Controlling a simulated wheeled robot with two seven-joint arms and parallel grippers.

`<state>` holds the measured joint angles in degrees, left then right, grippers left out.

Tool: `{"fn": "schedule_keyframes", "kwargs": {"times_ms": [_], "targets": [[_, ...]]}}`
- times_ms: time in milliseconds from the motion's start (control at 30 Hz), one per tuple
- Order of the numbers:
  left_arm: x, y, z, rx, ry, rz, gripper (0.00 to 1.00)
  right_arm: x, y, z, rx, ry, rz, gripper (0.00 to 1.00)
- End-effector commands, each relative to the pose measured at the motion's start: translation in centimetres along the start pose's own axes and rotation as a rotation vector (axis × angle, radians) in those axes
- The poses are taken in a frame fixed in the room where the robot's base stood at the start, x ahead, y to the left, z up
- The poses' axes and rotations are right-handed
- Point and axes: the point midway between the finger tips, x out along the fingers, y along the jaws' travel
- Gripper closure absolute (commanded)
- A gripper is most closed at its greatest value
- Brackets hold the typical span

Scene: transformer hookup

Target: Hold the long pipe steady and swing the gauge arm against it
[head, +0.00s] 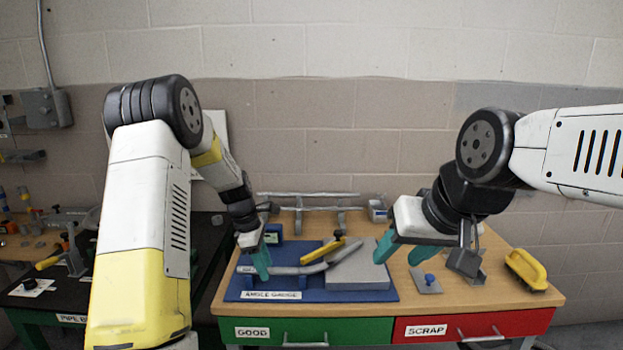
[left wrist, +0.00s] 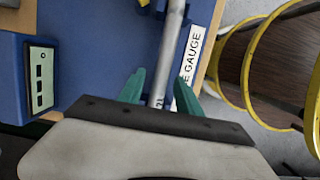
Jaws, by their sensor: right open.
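The long grey pipe (head: 283,270) lies bent across the blue angle gauge board (head: 262,282), its right end over the grey block (head: 358,269). The yellow gauge arm (head: 322,251), with a black knob, lies at an angle behind the pipe, close to it; I cannot tell whether they touch. My left gripper (head: 262,264) is at the pipe's left part. In the left wrist view the pipe (left wrist: 168,60) runs between its teal fingers (left wrist: 159,88), with narrow gaps showing.
A small blue box (head: 273,233) stands at the board's back left. Right of the board are a plate with a blue knob (head: 428,282), a grey metal part (head: 465,262) and a yellow-handled brush (head: 527,268). A rack (head: 308,208) stands at the back. The wooden front edge is clear.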

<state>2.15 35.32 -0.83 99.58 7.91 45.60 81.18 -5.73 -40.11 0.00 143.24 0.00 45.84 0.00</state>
Motion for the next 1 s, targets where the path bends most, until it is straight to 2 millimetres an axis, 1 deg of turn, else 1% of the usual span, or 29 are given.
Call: {"fn": "schedule_keyframes", "kwargs": {"times_ms": [267,367,467,700,867,967,1000], "targets": [[0.1,-0.1,0.0,0.0,0.0,-0.002,0.53,0.0,0.0,0.0,0.0,0.0,0.0,0.54],[-0.3,0.0,0.0,0.0,0.001,0.0,0.53,0.0,0.0,0.0,0.0,0.0,0.0,0.54],[-1.5,0.1,0.0,0.0,0.001,0.002,0.53,0.0,0.0,0.0,0.0,0.0,0.0,0.54],[-5.6,0.1,0.0,0.001,0.0,0.003,0.53,0.0,0.0,0.0,0.0,0.0,0.0,0.54],[-7.4,0.0,0.0,0.002,0.0,0.002,0.53,0.0,0.0,0.0,0.0,0.0,0.0,0.54],[-8.7,-0.4,0.3,0.034,0.002,0.014,0.53,0.0,0.0,0.0,0.0,0.0,0.0,0.54],[-9.5,-0.8,0.5,0.065,0.004,0.024,0.53,0.0,0.0,0.0,0.0,0.0,0.0,0.54]]}}
